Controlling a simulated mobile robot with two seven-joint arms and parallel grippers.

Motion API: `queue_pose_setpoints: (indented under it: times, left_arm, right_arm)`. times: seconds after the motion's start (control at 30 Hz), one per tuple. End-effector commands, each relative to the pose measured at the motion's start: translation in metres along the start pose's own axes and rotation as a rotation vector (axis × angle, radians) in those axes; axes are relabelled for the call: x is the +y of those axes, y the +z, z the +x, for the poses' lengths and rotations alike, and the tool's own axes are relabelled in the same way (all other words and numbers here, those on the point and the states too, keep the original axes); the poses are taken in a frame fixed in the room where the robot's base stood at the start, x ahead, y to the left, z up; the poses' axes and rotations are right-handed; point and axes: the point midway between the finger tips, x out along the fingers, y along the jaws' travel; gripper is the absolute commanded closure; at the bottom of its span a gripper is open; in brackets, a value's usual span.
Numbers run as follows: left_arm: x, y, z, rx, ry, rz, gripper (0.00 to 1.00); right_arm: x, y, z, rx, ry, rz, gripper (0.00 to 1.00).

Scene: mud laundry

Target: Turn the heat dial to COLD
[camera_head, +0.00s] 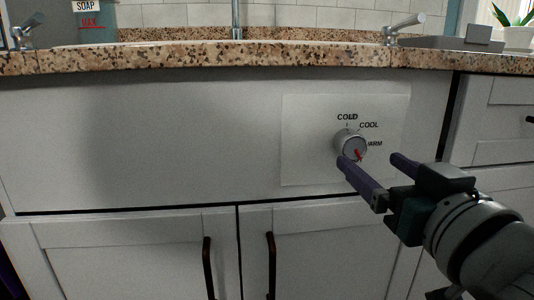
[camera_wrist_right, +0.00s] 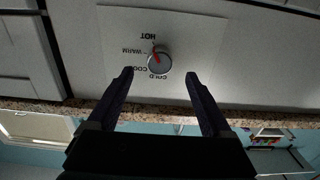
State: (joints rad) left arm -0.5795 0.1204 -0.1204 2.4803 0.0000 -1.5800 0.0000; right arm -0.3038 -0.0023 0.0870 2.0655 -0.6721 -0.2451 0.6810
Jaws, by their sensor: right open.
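The heat dial (camera_head: 350,146) is a round silver knob on a pale panel (camera_head: 300,150) on the white cabinet front. Its red pointer is turned to the lower right, past the WARM label. COLD is printed above the dial and COOL to its upper right. In the right wrist view, which is upside down, the dial (camera_wrist_right: 159,62) has its red pointer towards HOT. My right gripper (camera_head: 370,159) is open and empty, with purple fingers reaching towards the panel. One fingertip overlaps the dial's lower edge in the head view; contact cannot be told. My left gripper is not in view.
A speckled granite countertop (camera_head: 270,56) overhangs the panel above. Cabinet doors with dark handles (camera_head: 270,265) are below. A faucet handle (camera_head: 404,27), a soap container (camera_head: 88,18) and a potted plant (camera_head: 518,38) stand on top. The panel left of the dial is clear.

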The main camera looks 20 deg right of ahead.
Motion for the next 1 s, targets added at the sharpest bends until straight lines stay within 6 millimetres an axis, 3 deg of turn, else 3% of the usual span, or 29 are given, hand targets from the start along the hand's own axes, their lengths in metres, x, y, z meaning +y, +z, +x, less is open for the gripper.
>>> queue_pose_setpoints:
  times: [0.1, 0.33, 0.77, 1.0]
  left_arm:
    - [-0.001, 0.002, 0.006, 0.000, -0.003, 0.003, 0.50]
    - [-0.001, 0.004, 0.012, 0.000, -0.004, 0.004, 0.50]
    - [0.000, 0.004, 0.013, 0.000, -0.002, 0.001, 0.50]
    - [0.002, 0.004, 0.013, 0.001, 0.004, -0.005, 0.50]
  right_arm:
    - [0.000, 0.001, 0.024, 0.003, -0.001, -0.003, 0.16]
    - [0.000, 0.001, 0.057, 0.001, -0.001, -0.001, 0.16]
    - [0.000, 0.001, 0.068, -0.002, 0.001, 0.000, 0.16]
    - [0.000, 0.001, 0.068, -0.002, 0.001, 0.000, 0.43]
